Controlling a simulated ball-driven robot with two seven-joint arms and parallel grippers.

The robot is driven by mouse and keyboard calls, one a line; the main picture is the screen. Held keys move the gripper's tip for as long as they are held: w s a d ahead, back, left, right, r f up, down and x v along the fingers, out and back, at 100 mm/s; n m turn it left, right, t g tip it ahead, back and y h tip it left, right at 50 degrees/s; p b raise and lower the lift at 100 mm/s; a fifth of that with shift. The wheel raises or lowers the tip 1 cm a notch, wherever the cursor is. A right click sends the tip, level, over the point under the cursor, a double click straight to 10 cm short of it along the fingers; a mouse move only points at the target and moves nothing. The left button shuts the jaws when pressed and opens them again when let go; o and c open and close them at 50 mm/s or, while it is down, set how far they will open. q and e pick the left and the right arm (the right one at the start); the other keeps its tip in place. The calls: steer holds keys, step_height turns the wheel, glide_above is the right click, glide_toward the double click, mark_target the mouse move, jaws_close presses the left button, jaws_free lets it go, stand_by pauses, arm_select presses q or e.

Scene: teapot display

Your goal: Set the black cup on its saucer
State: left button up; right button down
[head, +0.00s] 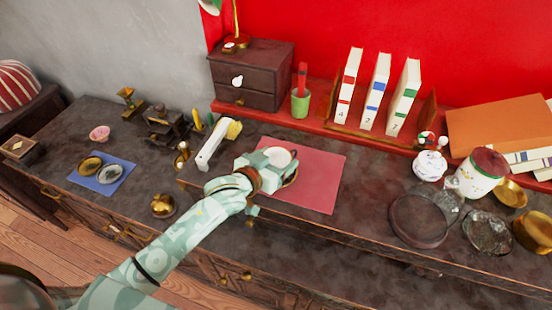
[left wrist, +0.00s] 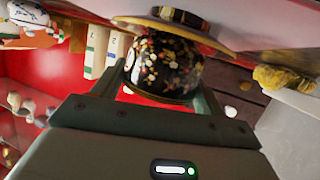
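The black cup (left wrist: 165,65), speckled with colours and gold-rimmed, shows in the left wrist view between the two fingers of my left gripper (left wrist: 165,90). The fingers meet its sides. In the head view the cup's pale inside (head: 279,156) faces up, and my left gripper (head: 268,168) hides most of its outer wall. The gold-edged saucer (left wrist: 225,45) lies right at the cup's base; I cannot tell whether they touch all round. In the head view only a sliver of the saucer (head: 292,180) shows beside the gripper. My right gripper is out of view.
The saucer is over a red mat (head: 322,185) whose right part is clear. A white box-like item (head: 212,145) stands close left of my gripper. A white pot (head: 475,180), glass dishes (head: 418,220) and gold bowls stand at the right. Books (head: 375,90) stand behind.

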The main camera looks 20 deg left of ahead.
arm_select(q)
steer(key=o, duration=0.3)
steer(key=shift+o, duration=0.2)
steer(key=shift+r, duration=0.2)
steer(key=p+v, duration=0.3)
steer(key=v, duration=0.9)
steer(key=shift+f, duration=0.1)
